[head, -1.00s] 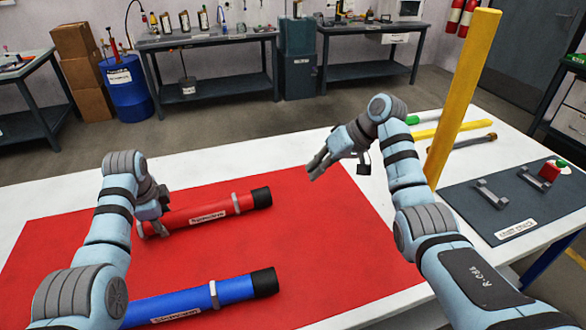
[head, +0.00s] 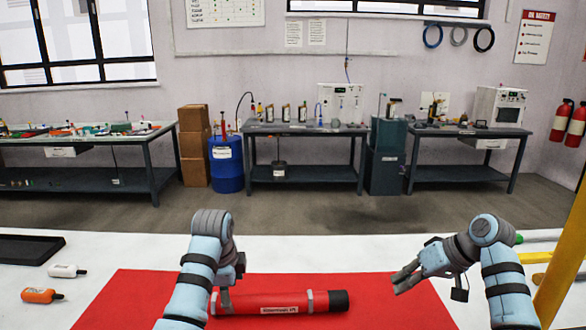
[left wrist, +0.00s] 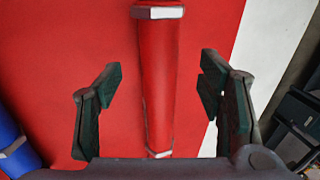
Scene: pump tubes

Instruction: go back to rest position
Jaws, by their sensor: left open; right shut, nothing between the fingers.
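My left gripper (head: 229,285) is over the near left part of the red tube in the head view, its fingers partly hidden by my arm. In the left wrist view its two fingers (left wrist: 158,95) are spread wide, one on each side of the red tube (left wrist: 158,70), with gaps on both sides. The red tube (head: 255,303), with a black cap at its right end, lies on the red mat (head: 125,297). My right gripper (head: 402,279) is shut and empty, above the mat's right edge, right of the tube's black end.
A blue tube (left wrist: 12,145) shows at the left wrist view's edge. In the head view, a black tray (head: 28,249), a white bottle (head: 67,271) and an orange bottle (head: 41,295) are on the white table's left. A yellow post (head: 568,255) stands right of my right arm.

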